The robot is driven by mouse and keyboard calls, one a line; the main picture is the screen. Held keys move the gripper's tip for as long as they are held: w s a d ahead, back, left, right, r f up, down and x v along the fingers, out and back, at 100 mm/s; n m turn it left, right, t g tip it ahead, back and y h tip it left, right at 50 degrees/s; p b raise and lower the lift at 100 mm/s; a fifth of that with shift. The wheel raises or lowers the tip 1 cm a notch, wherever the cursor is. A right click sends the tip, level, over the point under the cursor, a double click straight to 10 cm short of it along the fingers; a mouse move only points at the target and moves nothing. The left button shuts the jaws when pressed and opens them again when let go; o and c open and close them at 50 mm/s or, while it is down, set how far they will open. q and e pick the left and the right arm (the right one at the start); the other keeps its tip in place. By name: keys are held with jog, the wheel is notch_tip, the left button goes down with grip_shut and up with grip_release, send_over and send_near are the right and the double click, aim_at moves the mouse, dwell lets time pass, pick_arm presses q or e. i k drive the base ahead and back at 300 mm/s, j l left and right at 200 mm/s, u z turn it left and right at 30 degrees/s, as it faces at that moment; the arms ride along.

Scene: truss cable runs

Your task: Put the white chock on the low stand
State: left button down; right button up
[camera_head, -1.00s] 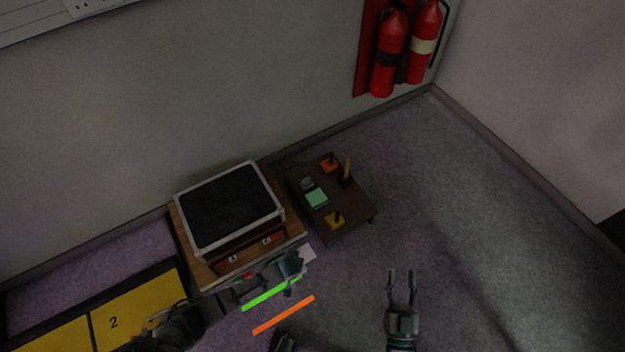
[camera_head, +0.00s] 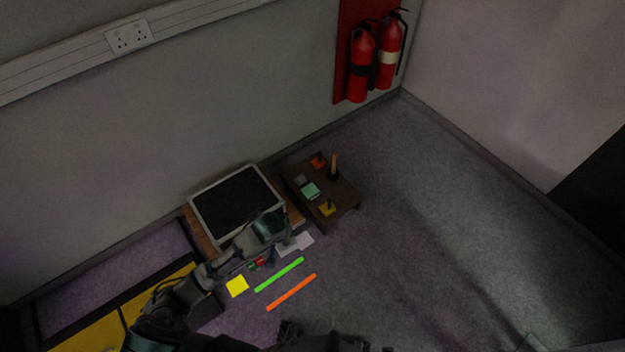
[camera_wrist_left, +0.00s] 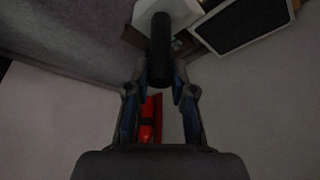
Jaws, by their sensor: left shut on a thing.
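The white chock (camera_wrist_left: 182,12) shows at the top of the left wrist view, with a black upright handle (camera_wrist_left: 160,50) in front of it. My left gripper (camera_wrist_left: 160,88) is shut on that handle. In the head view my left gripper (camera_head: 274,252) is over the floor in front of the black-topped unit, and a pale piece beside it (camera_head: 288,247) looks like the chock. The low stand seems to be the dark brown low table (camera_head: 343,192), to the right of the gripper and apart from it. My right gripper is not in view.
The low table carries an orange block (camera_head: 318,161), a yellow block (camera_head: 327,209), a green block (camera_head: 310,190) and a dark post. A black-topped unit (camera_head: 238,200) stands at its left. Green (camera_head: 279,275) and orange (camera_head: 292,292) strips lie on the floor. Floor right of the table is clear.

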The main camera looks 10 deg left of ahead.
aim_at(346, 197)
jog(key=i+l+u, duration=0.15)
jog(key=i+l, duration=0.3)
jog(key=i+l+u, duration=0.15)
jog(key=i+l, duration=0.3)
jog(key=l, duration=0.2)
